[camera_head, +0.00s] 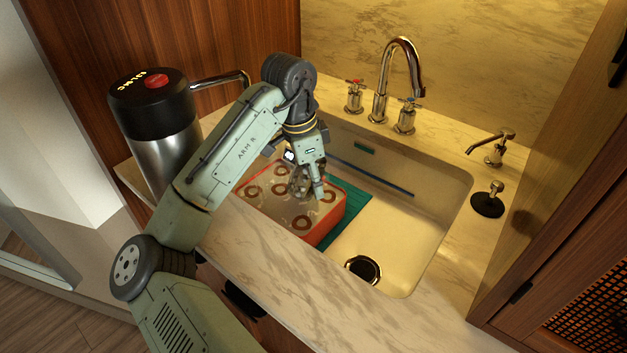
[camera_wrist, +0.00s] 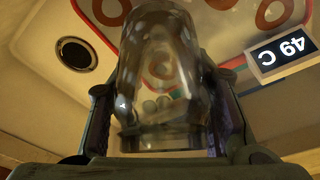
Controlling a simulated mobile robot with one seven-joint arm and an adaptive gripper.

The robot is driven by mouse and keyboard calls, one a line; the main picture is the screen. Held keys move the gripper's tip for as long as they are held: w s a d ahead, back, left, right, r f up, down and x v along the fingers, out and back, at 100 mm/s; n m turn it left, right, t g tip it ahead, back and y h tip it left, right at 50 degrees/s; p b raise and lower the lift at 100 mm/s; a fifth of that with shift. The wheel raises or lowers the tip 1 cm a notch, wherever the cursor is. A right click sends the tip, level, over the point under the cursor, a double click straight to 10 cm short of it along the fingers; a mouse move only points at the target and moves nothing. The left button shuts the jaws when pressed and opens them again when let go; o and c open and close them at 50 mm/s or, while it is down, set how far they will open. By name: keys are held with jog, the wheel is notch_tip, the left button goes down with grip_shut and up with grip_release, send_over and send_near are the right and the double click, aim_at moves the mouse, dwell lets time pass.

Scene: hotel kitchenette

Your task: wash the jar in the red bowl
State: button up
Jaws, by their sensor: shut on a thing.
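The red bowl (camera_head: 331,217) is a squarish tub with red walls and brown ring shapes in its bottom, at the left of the sink. It seems to hold clear liquid. My gripper (camera_head: 307,190) points down into it. In the wrist view, my gripper (camera_wrist: 163,118) is shut on a clear glass jar (camera_wrist: 160,75), with one finger on each side. The bowl (camera_wrist: 210,22) shows behind and through the jar. In the head view the jar is hard to make out, and I cannot tell how deep it sits in the liquid.
The bowl stands on a teal mat (camera_head: 345,205) in the sink (camera_head: 400,232). The drain (camera_head: 363,269) is in the bare sink floor to the right. A chrome faucet (camera_head: 402,70) rises behind. A black-topped dispenser (camera_head: 160,125) stands left. A display (camera_wrist: 282,53) reads 49 C.

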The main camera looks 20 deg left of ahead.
notch_tip(320, 180, up, 12)
jog(key=shift+r, duration=0.25)
dwell(0.3)
dwell(0.3)
